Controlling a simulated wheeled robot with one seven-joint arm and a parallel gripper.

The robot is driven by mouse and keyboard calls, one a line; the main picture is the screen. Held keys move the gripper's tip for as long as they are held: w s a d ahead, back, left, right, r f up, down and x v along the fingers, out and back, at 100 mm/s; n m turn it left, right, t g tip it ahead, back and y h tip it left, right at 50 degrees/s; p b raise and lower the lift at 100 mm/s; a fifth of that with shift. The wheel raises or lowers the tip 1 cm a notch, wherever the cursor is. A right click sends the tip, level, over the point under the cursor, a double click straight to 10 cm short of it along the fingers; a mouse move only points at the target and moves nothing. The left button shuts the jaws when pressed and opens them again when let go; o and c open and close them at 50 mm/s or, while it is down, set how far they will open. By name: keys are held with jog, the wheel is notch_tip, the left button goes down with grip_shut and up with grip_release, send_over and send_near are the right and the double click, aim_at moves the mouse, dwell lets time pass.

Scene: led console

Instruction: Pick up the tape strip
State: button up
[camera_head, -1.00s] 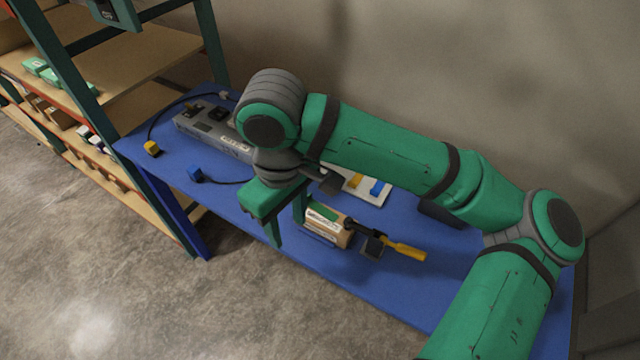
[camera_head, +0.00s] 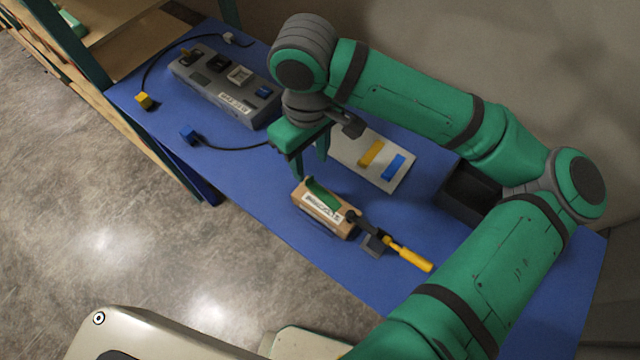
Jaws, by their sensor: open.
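My gripper (camera_head: 309,165) is open and empty, with its fingers pointing down over the blue table, just behind a brown block. The brown block (camera_head: 318,212) has a white label on its side and a green strip (camera_head: 322,193) along its top. A white board (camera_head: 374,174) behind and to the right carries a yellow strip (camera_head: 371,153) and a blue strip (camera_head: 393,167). I cannot tell from the picture which strip is the tape strip. My gripper is apart from all three strips and partly hides the board's left edge.
A clamp with a yellow handle (camera_head: 410,253) is at the block's right. A grey console (camera_head: 222,85) stands at the back left, near cables with a yellow plug (camera_head: 144,101) and a blue plug (camera_head: 189,133). A dark bin (camera_head: 468,192) sits right. The blue table (camera_head: 255,175) is clear left of the block.

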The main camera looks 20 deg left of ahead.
aim_at(310, 179)
jog(key=shift+f, duration=0.3)
jog(key=shift+s+a+f, duration=0.1)
jog(key=shift+f, duration=0.15)
jog(key=shift+s+d+f, duration=0.1)
jog(key=shift+f, duration=1.05)
jog(key=shift+s+d+f, duration=0.1)
jog(key=shift+f, duration=1.05)
jog(key=shift+a, duration=0.1)
grip_shut()
